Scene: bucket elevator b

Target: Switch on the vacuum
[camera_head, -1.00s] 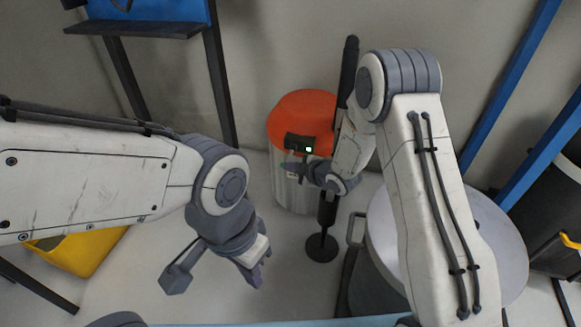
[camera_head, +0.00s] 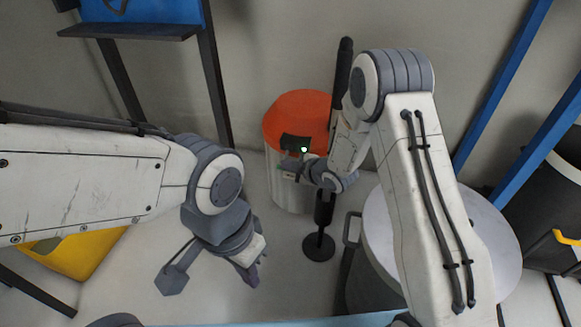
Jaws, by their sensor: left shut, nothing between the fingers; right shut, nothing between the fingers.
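The vacuum (camera_head: 298,112) stands on the floor at the back, a light grey drum with an orange lid. On its front is a dark switch box (camera_head: 289,142) with a small light (camera_head: 304,149) that shows white with a green edge. My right gripper (camera_head: 291,166) is shut and empty, at the front of the vacuum just below the switch box. I cannot tell whether it touches the box. My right wrist hides part of the drum. My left gripper (camera_head: 256,272) is shut and empty, low over the floor at the left, well apart from the vacuum.
A black upright pole (camera_head: 325,208) on a round foot stands right of the vacuum. A large grey round-topped container (camera_head: 495,240) is at the right. A yellow bin (camera_head: 85,255) is at the left. Blue beams (camera_head: 535,150) slant at the right.

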